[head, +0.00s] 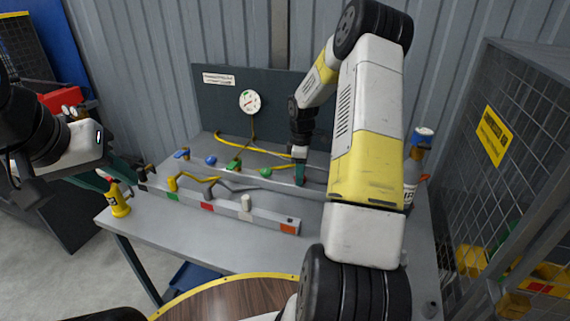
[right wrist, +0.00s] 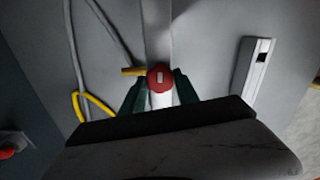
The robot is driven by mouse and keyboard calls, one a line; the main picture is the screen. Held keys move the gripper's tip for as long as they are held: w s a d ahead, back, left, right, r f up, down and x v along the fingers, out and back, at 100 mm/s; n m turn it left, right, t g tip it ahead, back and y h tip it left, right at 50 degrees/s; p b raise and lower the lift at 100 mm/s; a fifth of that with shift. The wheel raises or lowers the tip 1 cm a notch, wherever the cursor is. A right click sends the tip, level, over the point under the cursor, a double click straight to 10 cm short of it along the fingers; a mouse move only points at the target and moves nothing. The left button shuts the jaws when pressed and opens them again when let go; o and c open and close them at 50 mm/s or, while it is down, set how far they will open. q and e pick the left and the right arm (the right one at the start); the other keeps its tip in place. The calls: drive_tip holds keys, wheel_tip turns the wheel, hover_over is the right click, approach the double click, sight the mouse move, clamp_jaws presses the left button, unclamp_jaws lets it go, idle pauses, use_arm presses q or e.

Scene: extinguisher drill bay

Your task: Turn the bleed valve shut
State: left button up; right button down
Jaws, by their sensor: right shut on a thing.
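In the right wrist view a round red knob (right wrist: 160,78) with a white mark on its face sits between my right gripper's green fingers. I take it to be the bleed valve's handle. My right gripper (right wrist: 160,92) is shut on it, one finger on each side. In the head view my right gripper (head: 300,174) points down at the bench's raised step, and the knob is hidden there. My left gripper (head: 122,180) is at the left, with its green fingers apart and empty, above the bench's left end near a small yellow extinguisher (head: 118,200).
A rail (head: 226,206) with coloured labels and pegs runs along the grey bench (head: 190,234). Blue and green valve handles (head: 234,164) stand behind it. A gauge (head: 250,101) hangs on the back panel. A bottle (head: 411,175) and mesh cage (head: 470,150) are right.

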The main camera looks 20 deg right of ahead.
drive_tip(key=m, duration=0.4)
drive_tip(key=shift+r, duration=0.1)
drive_tip(key=m, duration=0.4)
drive_tip(key=shift+m, duration=0.4)
drive_tip(key=m, duration=0.4)
drive_tip(key=shift+w, duration=0.1)
drive_tip(key=shift+m, duration=2)
drive_tip(key=c, duration=0.9)
unclamp_jaws()
